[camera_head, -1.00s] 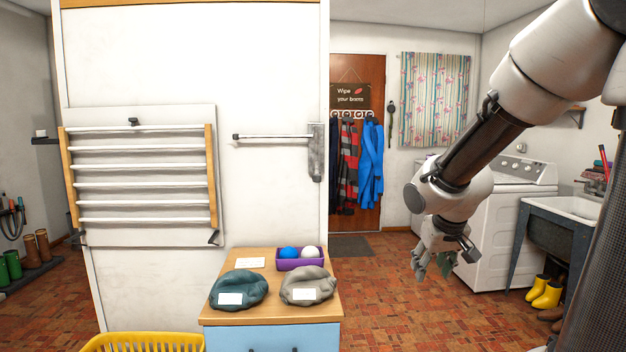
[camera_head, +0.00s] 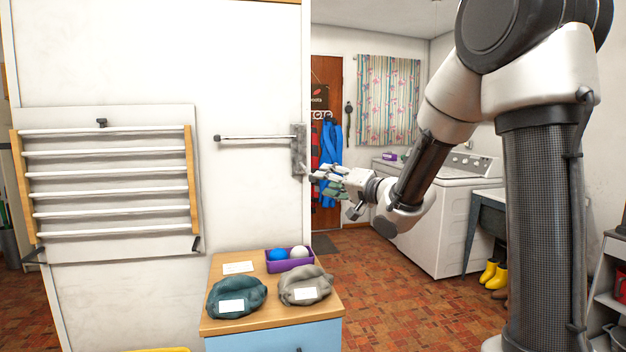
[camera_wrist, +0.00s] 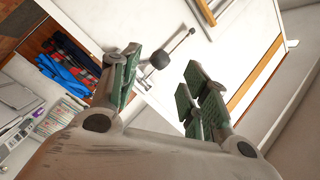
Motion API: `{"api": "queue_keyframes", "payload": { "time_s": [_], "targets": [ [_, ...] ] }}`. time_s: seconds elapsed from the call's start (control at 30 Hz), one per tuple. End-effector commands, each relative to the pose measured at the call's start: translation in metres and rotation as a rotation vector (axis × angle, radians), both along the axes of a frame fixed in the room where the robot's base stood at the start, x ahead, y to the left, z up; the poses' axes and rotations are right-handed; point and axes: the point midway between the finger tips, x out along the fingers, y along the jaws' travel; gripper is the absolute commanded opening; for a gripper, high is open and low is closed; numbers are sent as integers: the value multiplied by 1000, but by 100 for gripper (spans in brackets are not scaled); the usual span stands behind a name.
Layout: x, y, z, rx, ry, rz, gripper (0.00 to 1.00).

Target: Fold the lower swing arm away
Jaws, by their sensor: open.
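One thin metal swing arm (camera_head: 255,138) shows in the head view. It runs level across the white wall from a grey mottled bracket (camera_head: 299,150) near the wall's right edge to a small dark end at left. I cannot make out a second arm. My gripper (camera_head: 318,182) is open and empty, just right of and a little below the bracket, fingers pointing left. I cannot tell whether it touches the bracket.
A drying rack (camera_head: 108,185) hangs on the wall at left. Below stands a wooden-topped cabinet (camera_head: 225,328) with two cloth bundles (camera_head: 236,297) (camera_head: 305,286) and a purple box (camera_head: 289,262) of balls. A washer (camera_head: 440,215) stands behind my arm. Floor between cabinet and washer is clear.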

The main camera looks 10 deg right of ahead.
Motion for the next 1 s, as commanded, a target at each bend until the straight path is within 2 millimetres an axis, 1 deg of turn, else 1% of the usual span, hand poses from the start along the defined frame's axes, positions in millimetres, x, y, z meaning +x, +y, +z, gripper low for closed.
{"api": "queue_keyframes", "payload": {
  "time_s": [0.1,0.3,0.43,0.7,0.73,0.87,0.9,0.97,1.0],
  "targets": [
    [18,12,-1,0,1,3,46],
    [45,26,-1,-3,1,1,46],
    [54,31,-1,-4,1,1,46],
    [56,32,-1,-4,0,0,46],
    [56,32,-1,-4,1,-1,44],
    [56,32,-1,-4,0,0,20],
    [56,32,-1,-4,0,0,13],
    [56,32,-1,-4,0,0,2],
    [56,32,-1,-4,0,0,0]
  ]
}}
